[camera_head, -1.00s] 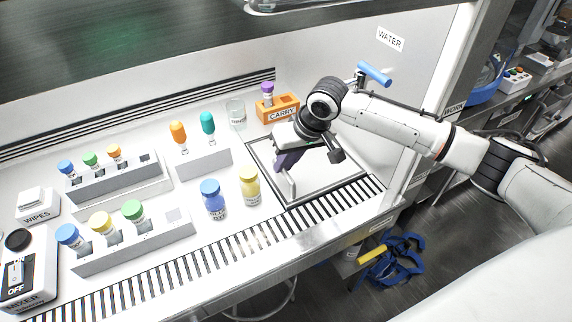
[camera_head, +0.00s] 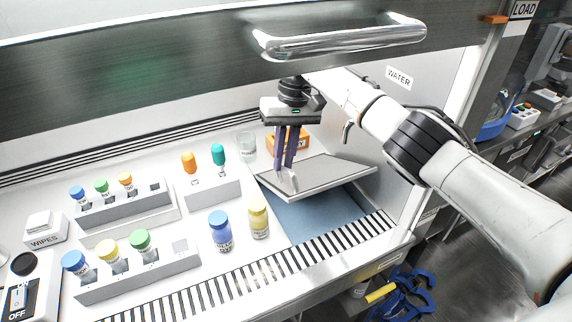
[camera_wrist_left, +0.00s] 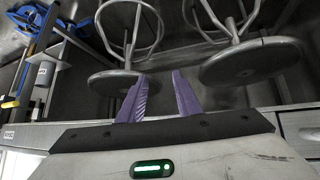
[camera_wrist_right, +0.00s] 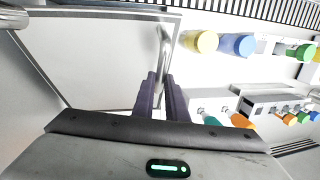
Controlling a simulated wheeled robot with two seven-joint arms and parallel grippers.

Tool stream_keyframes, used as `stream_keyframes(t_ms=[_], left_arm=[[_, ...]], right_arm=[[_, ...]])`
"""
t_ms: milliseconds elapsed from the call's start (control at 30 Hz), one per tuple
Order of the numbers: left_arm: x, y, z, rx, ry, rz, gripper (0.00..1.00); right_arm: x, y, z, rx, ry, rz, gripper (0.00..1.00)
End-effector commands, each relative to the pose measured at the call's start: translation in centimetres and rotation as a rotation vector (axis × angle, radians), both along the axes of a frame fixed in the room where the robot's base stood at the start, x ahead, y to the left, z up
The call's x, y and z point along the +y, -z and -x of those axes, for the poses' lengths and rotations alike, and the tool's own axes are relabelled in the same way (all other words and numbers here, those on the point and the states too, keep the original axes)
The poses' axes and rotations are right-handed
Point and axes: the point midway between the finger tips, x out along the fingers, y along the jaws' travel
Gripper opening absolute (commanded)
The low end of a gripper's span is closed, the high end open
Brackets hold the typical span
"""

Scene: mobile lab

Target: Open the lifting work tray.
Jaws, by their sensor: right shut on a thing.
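The lifting work tray (camera_head: 335,174) is a pale flat panel with a dark border, raised off the bench and sitting at a slant. A blue recess (camera_head: 318,218) shows under its front side. My right gripper (camera_head: 284,166) points down at the tray's left part and is shut on its metal bar handle (camera_head: 289,183). In the right wrist view the handle (camera_wrist_right: 164,48) runs between the fingertips, with the tray panel (camera_wrist_right: 105,50) to the left. My left gripper (camera_wrist_left: 159,76) shows only in its wrist view, fingers apart and empty, above the floor and stools.
Blue-capped (camera_head: 220,232) and yellow-capped (camera_head: 259,217) bottles stand just left of the tray. A glass beaker (camera_head: 246,147) and orange carrier (camera_head: 300,142) are behind. Racks of capped vials (camera_head: 140,262) fill the left. The hood sash handle (camera_head: 345,38) hangs above.

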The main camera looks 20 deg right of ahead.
Motion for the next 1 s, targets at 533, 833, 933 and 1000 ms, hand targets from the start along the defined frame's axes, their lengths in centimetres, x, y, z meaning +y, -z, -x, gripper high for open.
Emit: stream_keyframes(t_ms=[533, 833, 933, 1000], left_arm=[[0.0, 0.0, -0.2, -0.003, 0.000, 0.001, 0.31], [0.0, -0.1, -0.2, -0.003, 0.000, 0.001, 0.31], [0.0, -0.1, -0.2, -0.003, 0.000, 0.001, 0.31], [0.0, -0.1, -0.2, -0.003, 0.000, 0.001, 0.31]], right_arm=[[-0.1, 0.0, 0.1, 0.032, -0.002, 0.005, 0.21], [0.0, -0.1, 0.1, 0.028, -0.002, 0.004, 0.31], [0.0, -0.4, 0.0, 0.027, -0.003, 0.003, 0.31], [-0.1, -1.0, 0.0, 0.025, -0.002, 0.002, 0.31]])
